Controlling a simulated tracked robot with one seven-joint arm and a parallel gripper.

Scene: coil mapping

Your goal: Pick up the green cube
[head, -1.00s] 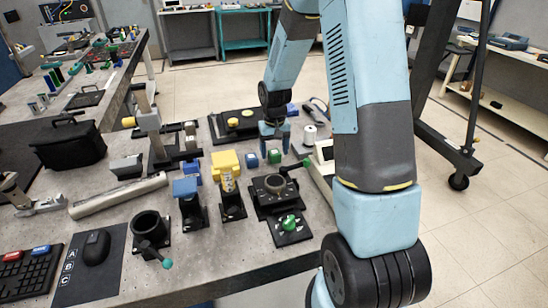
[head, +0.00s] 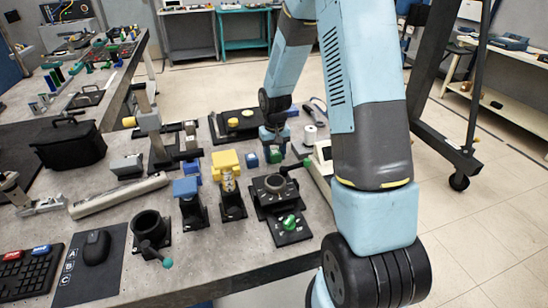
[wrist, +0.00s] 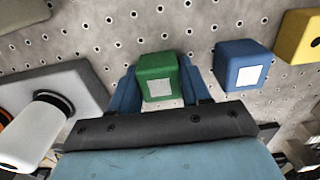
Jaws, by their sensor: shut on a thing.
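The green cube (wrist: 158,76) with a white square on one face sits between the two blue fingers of my gripper (wrist: 160,92) in the wrist view. The fingers are shut on its sides. In the head view the green cube (head: 275,156) shows at the fingertips of my gripper (head: 274,146), low over the table, partly hidden by the fingers. I cannot tell whether it touches the table. A blue cube (wrist: 241,67) with a white square lies to the right in the wrist view; it also shows in the head view (head: 251,160), just left of the green one.
A white spool (head: 310,134) stands to the right. A black tray (head: 240,123) lies behind.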

